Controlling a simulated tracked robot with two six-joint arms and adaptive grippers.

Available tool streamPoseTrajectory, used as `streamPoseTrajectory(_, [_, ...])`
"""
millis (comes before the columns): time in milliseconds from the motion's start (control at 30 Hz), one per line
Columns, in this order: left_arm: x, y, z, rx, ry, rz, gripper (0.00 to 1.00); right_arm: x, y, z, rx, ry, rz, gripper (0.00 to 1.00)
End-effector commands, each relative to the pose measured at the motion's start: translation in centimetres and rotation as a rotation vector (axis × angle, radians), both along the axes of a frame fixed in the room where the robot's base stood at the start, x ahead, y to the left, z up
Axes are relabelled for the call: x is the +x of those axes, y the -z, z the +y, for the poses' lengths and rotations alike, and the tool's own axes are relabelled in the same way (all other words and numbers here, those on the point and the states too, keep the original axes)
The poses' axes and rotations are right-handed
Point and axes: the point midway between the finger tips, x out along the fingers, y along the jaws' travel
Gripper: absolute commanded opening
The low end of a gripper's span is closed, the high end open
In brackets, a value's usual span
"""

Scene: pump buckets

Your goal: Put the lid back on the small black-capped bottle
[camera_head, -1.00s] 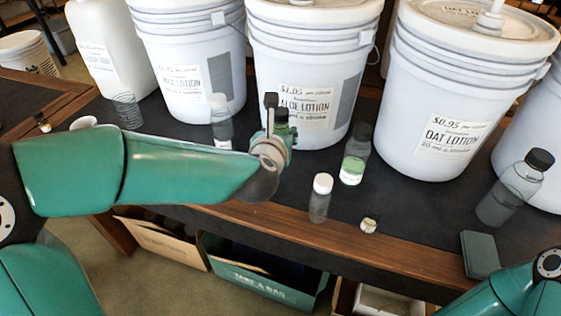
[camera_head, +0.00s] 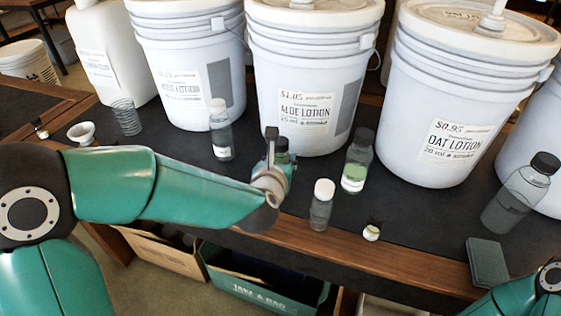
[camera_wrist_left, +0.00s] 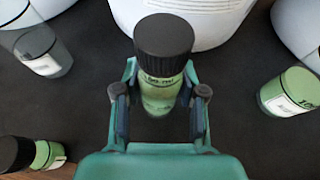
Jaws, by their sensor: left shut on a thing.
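My left gripper (camera_head: 275,168) is shut on a small green bottle with a black lid, and the back of the gripper partly hides it in the head view. In the left wrist view, the bottle's green body (camera_wrist_left: 160,95) stands between the two fingers. The black lid (camera_wrist_left: 164,38) sits on top of the bottle; I cannot tell how tightly it is seated. The bottle looks upright. I cannot tell whether its base touches the dark counter. Only part of my right arm shows at the lower right, and its gripper is out of view.
A larger black-capped bottle with green contents (camera_head: 357,162) and a white-capped clear bottle (camera_head: 320,206) stand close to the right. Another white-capped bottle (camera_head: 220,132) stands to the left. Large lotion buckets (camera_head: 300,70) line the back. A dark block (camera_head: 487,262) lies near the front edge.

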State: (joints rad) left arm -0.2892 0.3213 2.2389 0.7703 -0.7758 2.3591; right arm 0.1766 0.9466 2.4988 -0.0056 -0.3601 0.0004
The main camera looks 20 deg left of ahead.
Motion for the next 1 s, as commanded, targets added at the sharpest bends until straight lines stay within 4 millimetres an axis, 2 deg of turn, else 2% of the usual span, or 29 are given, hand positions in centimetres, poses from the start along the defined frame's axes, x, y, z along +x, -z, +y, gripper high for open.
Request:
streamPoseTrajectory(267, [0.0, 0.2, 0.0, 0.000, 0.000, -0.002, 0.00, 0.0, 0.4, 0.0, 0.000, 0.000, 0.000, 0.63])
streamPoseTrajectory(300, [0.0, 0.1, 0.0, 0.001, 0.000, -0.001, 0.45, 0.0, 0.2, 0.0, 0.000, 0.000, 0.000, 0.63])
streamPoseTrajectory(433, [0.0, 0.1, 0.0, 0.001, 0.000, 0.000, 0.65, 0.0, 0.2, 0.0, 0.000, 0.000, 0.000, 0.63])
streamPoseTrajectory(833, [0.0, -0.3, 0.0, 0.001, 0.000, 0.000, 0.65, 0.0, -0.3, 0.0, 0.000, 0.000, 0.000, 0.63])
streamPoseTrajectory(1000, [-2.0, -1.1, -0.3, 0.001, 0.002, -0.003, 0.65, 0.0, -0.1, 0.0, 0.000, 0.000, 0.000, 0.63])
